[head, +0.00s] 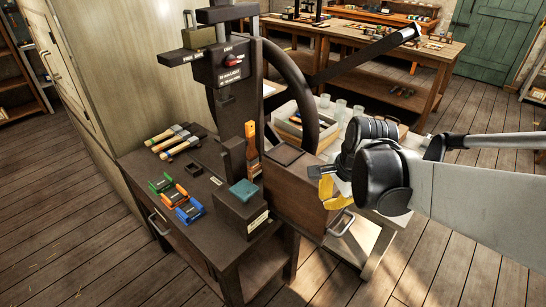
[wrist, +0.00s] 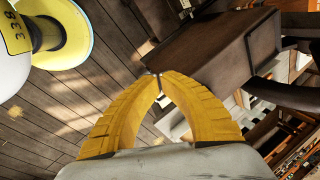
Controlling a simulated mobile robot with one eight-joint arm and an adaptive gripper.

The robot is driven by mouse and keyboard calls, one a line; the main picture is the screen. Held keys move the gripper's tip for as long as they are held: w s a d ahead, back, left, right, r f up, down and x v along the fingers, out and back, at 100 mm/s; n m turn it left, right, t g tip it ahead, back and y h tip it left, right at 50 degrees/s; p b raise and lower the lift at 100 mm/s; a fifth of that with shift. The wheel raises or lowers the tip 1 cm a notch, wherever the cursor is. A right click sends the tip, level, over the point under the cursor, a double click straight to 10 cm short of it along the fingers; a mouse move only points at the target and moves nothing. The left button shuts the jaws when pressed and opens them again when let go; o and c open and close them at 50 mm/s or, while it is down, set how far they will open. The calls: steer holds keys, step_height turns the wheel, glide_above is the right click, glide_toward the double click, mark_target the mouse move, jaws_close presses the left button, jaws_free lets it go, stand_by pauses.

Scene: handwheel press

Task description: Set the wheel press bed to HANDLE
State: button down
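The wheel press (head: 228,70) is a dark upright frame with a red knob (head: 233,59) and small white lettering on its head. A large dark handwheel (head: 299,82) stands behind it, partly hidden by the frame. A dark block with a teal top (head: 243,190) and a white label sits low in front of the column; I cannot read the label. My gripper (head: 326,202) has yellow fingers and hangs right of the press, beside the brown box. In the wrist view the fingertips (wrist: 158,76) meet with nothing visible between them, close to the box's edge.
A brown box (head: 300,187) stands at the bench's right end, and also fills the upper wrist view (wrist: 205,62). A long dark bar (head: 365,57) slants up rightward. Floor is clear in front.

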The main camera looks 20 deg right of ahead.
steer(key=s+d+f+m+g+y+p, duration=0.1)
steer(key=s+d+f+m, duration=0.1)
steer(key=d+m, duration=0.45)
steer(key=s+d+f+m+p, duration=0.1)
steer(key=d+f+m+p, duration=0.15)
steer(key=d+m, duration=0.4)
steer(key=w+a+f+b, duration=0.3)
steer(key=w+f+b, duration=0.2)
steer(key=f, duration=0.4)
steer(key=shift+w+f+b, duration=0.3)
steer(key=shift+f+b, duration=0.05)
steer(key=shift+b, duration=0.2)
